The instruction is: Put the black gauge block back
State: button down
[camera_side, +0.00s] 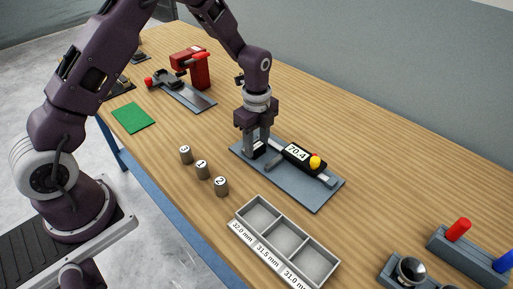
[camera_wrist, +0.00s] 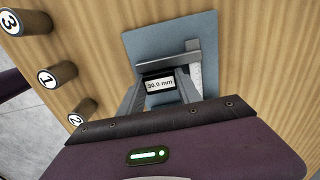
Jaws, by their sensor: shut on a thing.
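The black gauge block (camera_wrist: 161,85), with a white "30.0 mm" label, sits between the fingers of my gripper (camera_wrist: 160,94) in the wrist view. My gripper is shut on it. In the side view the block (camera_side: 259,148) is low between the fingertips, at the left end of the blue-grey plate (camera_side: 317,196). A caliper-like gauge (camera_side: 299,154) with a "70.4" display and a yellow knob lies on that plate. The block is close to the gauge's jaws (camera_wrist: 193,62); I cannot tell whether it touches them or the plate.
Three numbered cylinders (camera_side: 202,170) stand left of the plate. A grey three-compartment tray (camera_side: 287,236), labelled 32.0, 31.5 and 31.0 mm, is in front. A red device (camera_side: 192,68) and a green mat (camera_side: 134,118) are further back. A rack with red and blue pegs (camera_side: 470,255) is at right.

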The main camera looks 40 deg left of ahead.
notch_tip(320, 180, up, 9)
send_over(235, 133)
notch_tip(235, 133, down, 9)
jog(key=shift+f, duration=0.45)
jog(key=c, duration=0.8)
grip_release()
jog(key=shift+c, duration=0.2)
